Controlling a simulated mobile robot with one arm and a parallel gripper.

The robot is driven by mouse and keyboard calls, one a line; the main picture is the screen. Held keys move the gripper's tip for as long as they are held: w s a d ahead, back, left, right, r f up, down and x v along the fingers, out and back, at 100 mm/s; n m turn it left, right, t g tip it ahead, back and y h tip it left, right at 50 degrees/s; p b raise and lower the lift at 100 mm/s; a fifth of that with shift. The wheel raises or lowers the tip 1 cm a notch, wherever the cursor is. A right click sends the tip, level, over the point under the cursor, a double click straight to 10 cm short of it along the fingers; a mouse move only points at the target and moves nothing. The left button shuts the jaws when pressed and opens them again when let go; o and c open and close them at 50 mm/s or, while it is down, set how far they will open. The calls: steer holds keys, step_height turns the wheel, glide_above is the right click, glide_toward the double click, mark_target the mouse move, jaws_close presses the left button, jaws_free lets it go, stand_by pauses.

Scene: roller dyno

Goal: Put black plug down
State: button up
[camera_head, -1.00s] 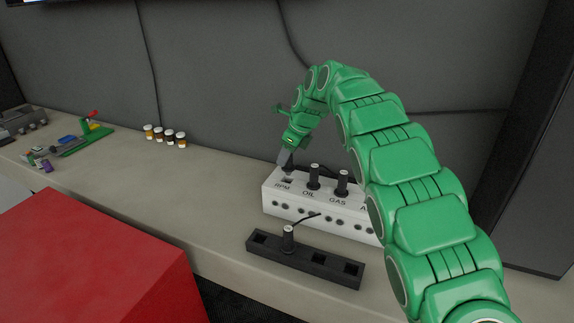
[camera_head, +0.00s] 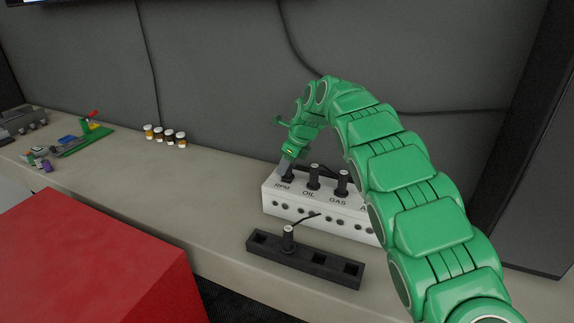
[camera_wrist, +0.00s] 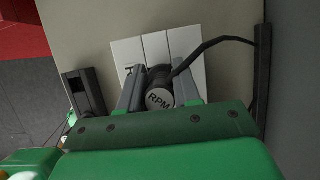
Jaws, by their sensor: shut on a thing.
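My gripper (camera_head: 287,172) is at the RPM end of the white box (camera_head: 318,211), pointing down. In the wrist view my gripper (camera_wrist: 160,92) is shut on a black plug (camera_wrist: 159,98) whose cap reads RPM. A black cable leaves this plug to the right. The plug is at the RPM position of the white box; I cannot tell how deep it sits. Two more black plugs stand upright on the box at OIL (camera_head: 313,178) and GAS (camera_head: 343,184). Part of the box's right end is hidden behind my arm.
A black holder (camera_head: 318,266) with square sockets lies in front of the box; one black plug (camera_head: 288,238) stands in it. A red cabinet (camera_head: 95,262) is at the lower left. Several small jars (camera_head: 166,136) stand near the wall. The bench between is clear.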

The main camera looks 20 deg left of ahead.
steer(key=shift+f, duration=0.35)
steer(key=o, duration=0.9)
steer(key=shift+r, duration=0.15)
steer(key=shift+r, duration=0.2)
steer(key=v, duration=1.2)
steer(key=shift+d, duration=0.1)
